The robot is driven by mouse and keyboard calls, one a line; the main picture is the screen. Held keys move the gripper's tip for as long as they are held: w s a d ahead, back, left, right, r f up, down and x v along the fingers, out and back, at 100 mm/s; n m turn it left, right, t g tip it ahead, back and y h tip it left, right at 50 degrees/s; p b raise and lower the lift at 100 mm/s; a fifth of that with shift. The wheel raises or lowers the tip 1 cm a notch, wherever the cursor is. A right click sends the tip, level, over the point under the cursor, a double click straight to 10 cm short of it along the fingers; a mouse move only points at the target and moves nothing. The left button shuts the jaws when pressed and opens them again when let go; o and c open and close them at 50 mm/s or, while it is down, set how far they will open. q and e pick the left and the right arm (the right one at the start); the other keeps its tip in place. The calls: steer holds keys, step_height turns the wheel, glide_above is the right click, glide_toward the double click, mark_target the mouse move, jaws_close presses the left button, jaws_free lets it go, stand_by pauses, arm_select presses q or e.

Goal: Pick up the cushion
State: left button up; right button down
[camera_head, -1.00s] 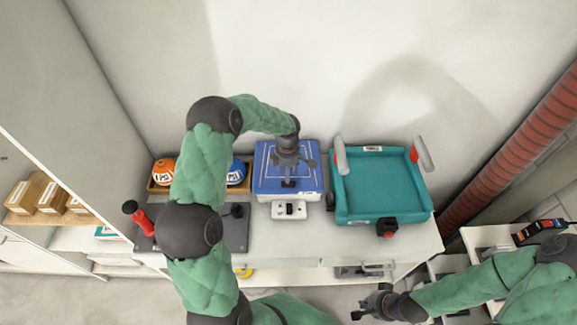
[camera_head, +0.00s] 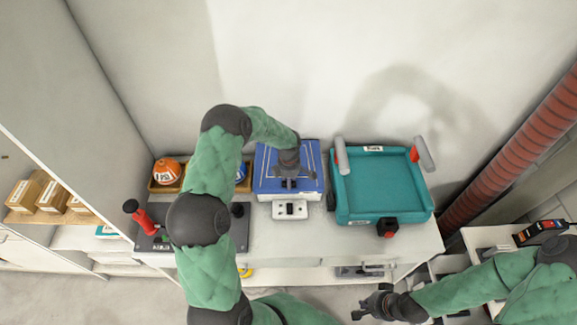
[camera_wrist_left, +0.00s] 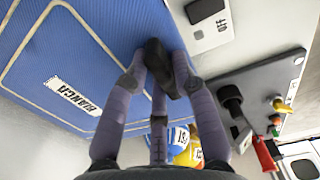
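I cannot make out a cushion for certain in either view. A flat blue panel with white lines and a name label (camera_head: 310,180) lies on the counter, with a white control box at its front. The panel also fills the upper left of the left wrist view (camera_wrist_left: 100,45). My left gripper (camera_head: 289,183) points down over the panel's middle.
A teal tray (camera_head: 342,205) with raised walls stands right of the panel. Orange and blue balls (camera_head: 166,171) sit in a wooden box at the left. A dark board with a red-handled lever (camera_head: 141,217) is at the front left. A ribbed red pipe (camera_head: 510,150) stands right.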

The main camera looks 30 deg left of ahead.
arm_select(q)
jaws_close()
steer(key=shift+r, duration=0.1)
